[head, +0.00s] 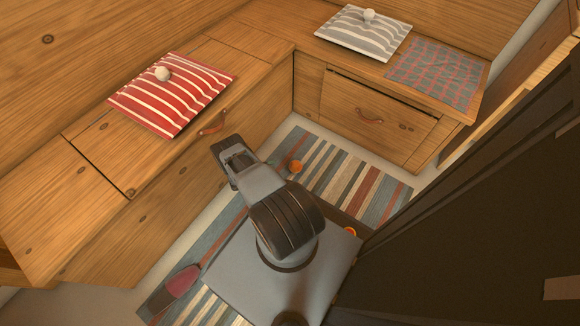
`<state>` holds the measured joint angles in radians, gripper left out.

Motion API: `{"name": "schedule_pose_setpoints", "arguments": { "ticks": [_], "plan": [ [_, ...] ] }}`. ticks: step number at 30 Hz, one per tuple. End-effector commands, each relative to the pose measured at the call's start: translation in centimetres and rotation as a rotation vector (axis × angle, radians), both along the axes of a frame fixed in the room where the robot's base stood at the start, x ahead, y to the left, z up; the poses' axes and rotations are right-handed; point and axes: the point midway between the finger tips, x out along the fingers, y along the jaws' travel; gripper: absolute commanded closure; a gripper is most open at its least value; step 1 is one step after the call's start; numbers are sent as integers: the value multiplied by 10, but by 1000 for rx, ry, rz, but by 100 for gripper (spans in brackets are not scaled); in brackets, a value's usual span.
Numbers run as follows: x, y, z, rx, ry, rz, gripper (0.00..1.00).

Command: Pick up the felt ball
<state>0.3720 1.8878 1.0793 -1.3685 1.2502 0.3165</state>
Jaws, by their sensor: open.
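A small orange ball (295,166) lies on the striped rug, to the right of my gripper and apart from it. A whitish ball (163,73) sits on the red-and-white striped cushion, and another whitish ball (369,14) sits on the grey-and-white striped cushion. I cannot tell from the surface which of these is felt. My gripper (226,146) is open, with nothing visible in it, in front of the wooden bench's front panel. The inside of its jaws is hard to see from here.
The red striped cushion (190,100) and grey striped cushion (345,38) lie on the wooden corner bench, beside a checked cloth (437,72). Leather pulls (213,123) (369,117) are on the fronts. A dark red long-handled tool (181,282) lies on the rug (375,187). A dark panel (480,180) stands at right.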

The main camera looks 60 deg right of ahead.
Motion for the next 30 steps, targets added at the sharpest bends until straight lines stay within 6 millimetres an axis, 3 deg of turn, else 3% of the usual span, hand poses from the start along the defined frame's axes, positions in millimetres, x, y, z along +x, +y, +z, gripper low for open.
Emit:
{"name": "schedule_pose_setpoints", "arguments": {
  "ticks": [9,20,30],
  "plan": [
    [-22,-39,-23,0,3,16,20],
    [-33,-61,-32,0,3,17,20],
    [-52,-96,-46,0,3,15,20]
  ]
}}
